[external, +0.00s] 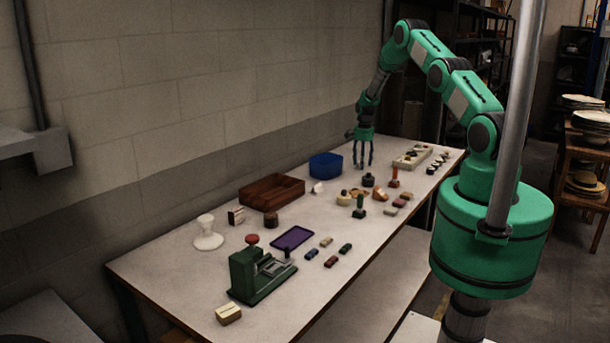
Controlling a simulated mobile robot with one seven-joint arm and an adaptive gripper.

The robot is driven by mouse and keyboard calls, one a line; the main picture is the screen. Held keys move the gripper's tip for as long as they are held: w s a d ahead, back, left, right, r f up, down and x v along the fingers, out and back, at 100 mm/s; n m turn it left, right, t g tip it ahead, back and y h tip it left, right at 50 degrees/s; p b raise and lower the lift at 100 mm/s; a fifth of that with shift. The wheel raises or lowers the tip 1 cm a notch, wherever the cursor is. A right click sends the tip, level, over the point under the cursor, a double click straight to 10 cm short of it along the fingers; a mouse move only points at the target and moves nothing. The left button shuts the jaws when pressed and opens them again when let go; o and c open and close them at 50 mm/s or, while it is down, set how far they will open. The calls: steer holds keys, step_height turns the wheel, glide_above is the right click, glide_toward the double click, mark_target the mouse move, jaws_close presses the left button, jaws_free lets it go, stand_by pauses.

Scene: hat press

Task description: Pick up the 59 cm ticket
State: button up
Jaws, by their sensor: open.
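I cannot pick out the 59 cm ticket for sure, as no lettering is legible at this size. A small white card-like piece (317,187) stands near the blue bin (326,166). A tan block with a pale top (228,314) lies at the near end of the bench.
The bench (180,265) runs along a block wall. On it are a brown wooden tray (283,196), a green press (246,277), a purple mat (292,238), a white stand (206,236), several small coloured blocks and stamps. Bare bench shows along the front left.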

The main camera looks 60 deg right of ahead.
steer(key=c, duration=0.8)
steer(key=shift+r, duration=0.15)
steer(key=shift+r, duration=0.75)
step_height(320, 180, up, 2)
steer(key=shift+r, duration=0.1)
steer(key=s+a, duration=0.3)
steer(key=s, duration=0.1)
steer(key=s+a, duration=0.3)
steer(key=s, duration=0.1)
steer(key=s+a+r, duration=0.1)
steer(key=s+a, duration=0.2)
steer(key=s, duration=0.1)
steer(key=shift+s+a+b, duration=0.25)
steer(key=shift+s+b, duration=0.1)
steer(key=shift+s, duration=0.05)
